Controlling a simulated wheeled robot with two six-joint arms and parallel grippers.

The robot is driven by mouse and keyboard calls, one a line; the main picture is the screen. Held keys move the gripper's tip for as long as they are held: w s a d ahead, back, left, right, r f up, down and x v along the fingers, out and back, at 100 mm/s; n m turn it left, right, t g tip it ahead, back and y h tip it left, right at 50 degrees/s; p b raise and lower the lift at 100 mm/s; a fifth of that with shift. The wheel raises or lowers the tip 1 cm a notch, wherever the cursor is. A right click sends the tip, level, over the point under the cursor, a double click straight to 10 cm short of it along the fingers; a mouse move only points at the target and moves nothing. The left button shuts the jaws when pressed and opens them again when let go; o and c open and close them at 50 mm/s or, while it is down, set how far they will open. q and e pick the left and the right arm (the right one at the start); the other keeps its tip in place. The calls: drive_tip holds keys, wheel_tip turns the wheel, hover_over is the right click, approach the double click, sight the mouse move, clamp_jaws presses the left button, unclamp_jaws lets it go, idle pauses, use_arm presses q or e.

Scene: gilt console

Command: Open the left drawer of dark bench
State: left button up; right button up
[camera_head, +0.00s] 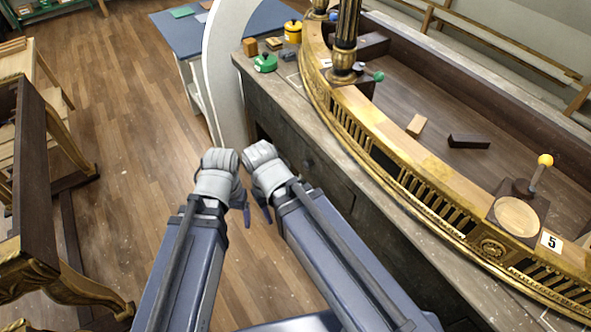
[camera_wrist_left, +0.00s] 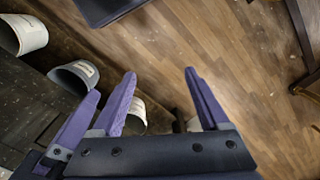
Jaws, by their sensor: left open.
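The dark bench (camera_head: 277,98) runs along the right side of the head view, under the gilt console top. A drawer front (camera_head: 325,181) with a small round knob (camera_head: 308,163) shows on its side and looks shut. A dark opening lies farther back, partly hidden by my wrist. My left gripper (camera_head: 246,216) points down over the floor beside the bench, apart from the knob. In the left wrist view my left gripper (camera_wrist_left: 160,92) is open, with nothing between its fingers. My right gripper (camera_head: 268,213) hangs close beside it, nearer the bench, its fingers mostly hidden.
In the left wrist view, several pale pots (camera_wrist_left: 75,75) stand to the left on a dark surface. A gilt-legged table (camera_head: 30,190) stands at the left of the head view. A blue-topped table (camera_head: 190,35) stands behind. Open wooden floor (camera_head: 130,110) lies between.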

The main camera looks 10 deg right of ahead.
use_arm(q)
drive_tip(key=w+d+f+m+t+h+b, duration=0.1)
drive_tip(key=w+d+f+m+h+b, duration=0.2)
drive_tip(key=f+b, duration=1.3)
drive_tip(key=w+d+f+h+b, duration=0.3)
drive_tip(key=w+f+b, duration=0.2)
drive_tip(key=f+b, duration=1.1)
drive_tip(key=w+d+r+m+t+h, duration=0.35)
drive_tip(key=w+d+r+h, duration=0.2)
drive_tip(key=r, duration=0.35)
drive_tip(key=w+d+r+m+t+h, duration=0.2)
drive_tip(key=w+d+r+m+h, duration=0.25)
drive_tip(key=w+r+h, duration=0.35)
drive_tip(key=w+d+r+n+y, duration=0.1)
drive_tip(key=d, duration=0.7)
drive_tip(key=shift+w+r+y+b, duration=0.25)
drive_tip(key=shift+y+b, duration=0.1)
drive_tip(key=shift+b, duration=0.1)
drive_tip(key=shift+d, duration=0.1)
drive_tip(key=shift+c, duration=0.4)
clamp_jaws()
